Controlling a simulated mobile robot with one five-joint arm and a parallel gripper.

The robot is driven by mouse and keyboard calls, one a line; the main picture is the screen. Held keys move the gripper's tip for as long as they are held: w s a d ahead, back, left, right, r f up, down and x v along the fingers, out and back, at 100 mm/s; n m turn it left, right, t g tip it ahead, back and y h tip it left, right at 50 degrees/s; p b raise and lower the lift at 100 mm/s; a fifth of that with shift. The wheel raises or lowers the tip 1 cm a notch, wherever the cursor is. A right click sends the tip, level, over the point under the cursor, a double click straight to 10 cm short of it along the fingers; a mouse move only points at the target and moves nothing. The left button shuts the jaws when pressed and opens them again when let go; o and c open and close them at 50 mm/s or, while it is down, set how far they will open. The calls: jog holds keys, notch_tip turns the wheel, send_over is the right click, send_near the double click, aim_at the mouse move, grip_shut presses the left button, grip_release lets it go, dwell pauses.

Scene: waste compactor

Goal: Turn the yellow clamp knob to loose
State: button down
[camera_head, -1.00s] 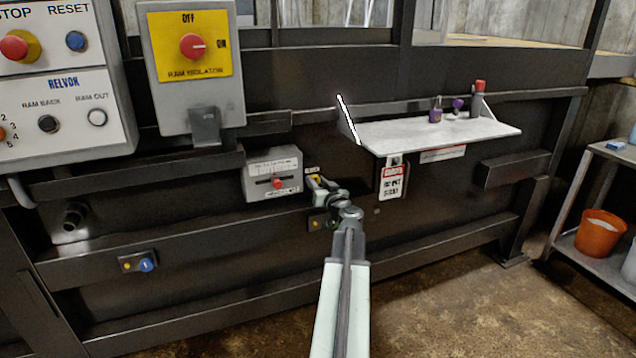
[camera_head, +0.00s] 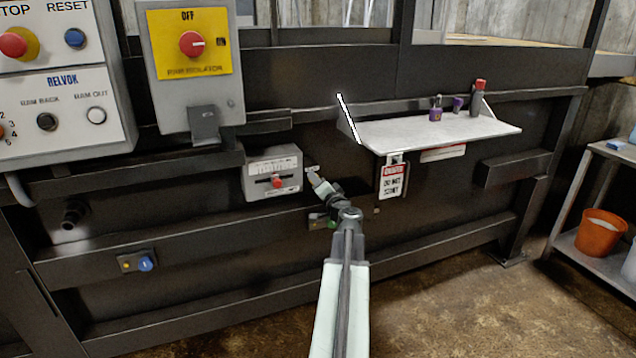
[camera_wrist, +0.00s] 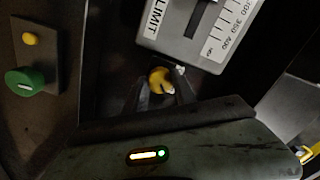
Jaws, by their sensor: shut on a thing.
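The yellow clamp knob (camera_wrist: 158,77) shows between my fingertips in the wrist view, just below the grey limit box. My gripper (camera_wrist: 161,88) is shut on it, with a dark finger on each side. In the head view my gripper (camera_head: 317,180) is at the dark panel, just right of the limit box, and the knob cannot be made out there. Which setting the knob points to cannot be read.
The grey limit box (camera_head: 258,187) with a red slider sits close left of my gripper. A green knob (camera_wrist: 24,82) and a yellow button (camera_wrist: 30,39) are on a nearby plate. A white shelf (camera_head: 400,133) juts out at upper right.

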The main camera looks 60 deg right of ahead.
jog(key=shift+s+f+m+h, duration=0.1)
jog(key=shift+m+h, duration=0.2)
jog(key=shift+m, duration=4)
jog(key=c, duration=1)
grip_release()
